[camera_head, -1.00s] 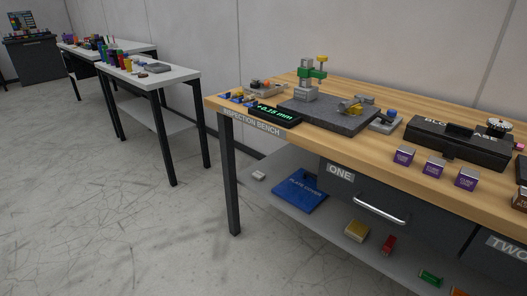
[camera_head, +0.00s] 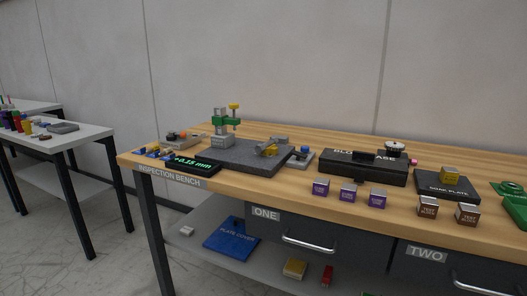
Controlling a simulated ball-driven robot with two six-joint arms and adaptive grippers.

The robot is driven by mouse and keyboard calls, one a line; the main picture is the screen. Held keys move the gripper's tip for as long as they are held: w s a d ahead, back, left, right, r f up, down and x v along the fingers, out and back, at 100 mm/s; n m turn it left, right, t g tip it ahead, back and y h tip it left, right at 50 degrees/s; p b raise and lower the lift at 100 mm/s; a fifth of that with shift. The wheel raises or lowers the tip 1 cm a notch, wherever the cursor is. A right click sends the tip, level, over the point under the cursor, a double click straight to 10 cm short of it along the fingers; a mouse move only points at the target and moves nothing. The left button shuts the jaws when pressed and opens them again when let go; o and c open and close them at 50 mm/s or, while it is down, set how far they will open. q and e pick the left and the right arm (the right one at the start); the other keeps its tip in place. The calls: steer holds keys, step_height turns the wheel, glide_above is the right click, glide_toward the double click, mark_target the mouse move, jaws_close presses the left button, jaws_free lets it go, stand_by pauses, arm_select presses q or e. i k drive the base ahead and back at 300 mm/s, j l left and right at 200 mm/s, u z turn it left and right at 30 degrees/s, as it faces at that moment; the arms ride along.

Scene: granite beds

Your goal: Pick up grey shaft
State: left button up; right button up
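No thing in view can be made out for certain as the grey shaft. A small grey and yellow piece (camera_head: 268,149) lies on the dark granite plate (camera_head: 240,157) on the inspection bench; it is too small to tell whether a grey shaft is part of it. A stand (camera_head: 223,130) with a grey block base, green arm and yellow top rises at the back of the plate. Neither of my grippers is in view.
The wooden inspection bench (camera_head: 245,185) carries a black case (camera_head: 362,170), three purple cubes (camera_head: 347,194), two brown test blocks (camera_head: 427,207) and a dark soak plate (camera_head: 437,185). A blue plate cover (camera_head: 232,238) lies on the lower shelf. A white table (camera_head: 75,141) stands at left, with floor between.

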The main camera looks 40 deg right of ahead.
mark_target(259, 149)
steer(key=z, duration=1.35)
steer(key=i+j+u, duration=0.1)
steer(key=i+j, duration=0.9)
